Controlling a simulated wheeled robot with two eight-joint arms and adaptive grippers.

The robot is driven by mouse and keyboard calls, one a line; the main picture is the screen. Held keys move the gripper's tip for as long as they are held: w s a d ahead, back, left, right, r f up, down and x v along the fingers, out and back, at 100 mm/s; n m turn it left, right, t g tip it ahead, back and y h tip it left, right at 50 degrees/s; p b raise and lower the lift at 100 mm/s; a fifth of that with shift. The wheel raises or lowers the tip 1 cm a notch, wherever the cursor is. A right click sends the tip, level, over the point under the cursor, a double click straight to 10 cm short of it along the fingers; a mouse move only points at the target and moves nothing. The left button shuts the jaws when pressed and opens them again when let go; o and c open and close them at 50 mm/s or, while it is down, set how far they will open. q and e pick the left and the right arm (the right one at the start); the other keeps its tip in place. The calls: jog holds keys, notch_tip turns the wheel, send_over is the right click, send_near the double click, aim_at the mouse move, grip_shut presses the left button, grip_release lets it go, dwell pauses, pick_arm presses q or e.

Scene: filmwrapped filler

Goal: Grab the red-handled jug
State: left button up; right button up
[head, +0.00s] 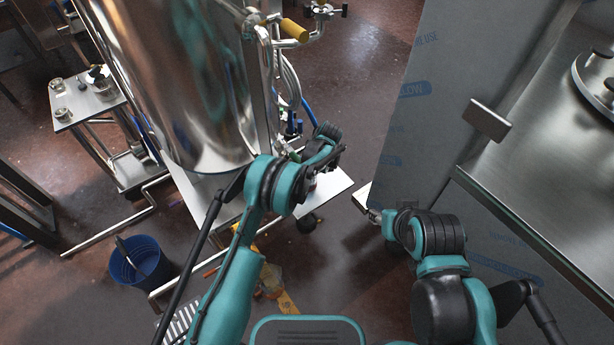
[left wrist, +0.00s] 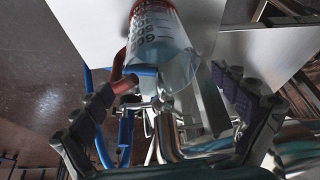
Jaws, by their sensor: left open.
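In the head view my left gripper (head: 328,148) is beside the steel tank, and the arm mostly hides the jug. My right gripper (head: 376,214) is near the wrapped panel, its jaws too small to judge.
A large steel tank (head: 185,85) with valves and hoses stands close to my left arm. A film-wrapped panel (head: 430,110) and a steel table (head: 560,160) bound the right. A blue bucket (head: 140,262) stands on the floor at lower left.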

pick_arm(q)
jog(key=shift+w+a+f, duration=0.1)
jog(key=shift+w+f, duration=0.05)
jog(key=shift+f, duration=0.25)
jog(key=shift+r, duration=0.1)
jog(key=c, duration=2)
jog(key=shift+r, duration=0.15)
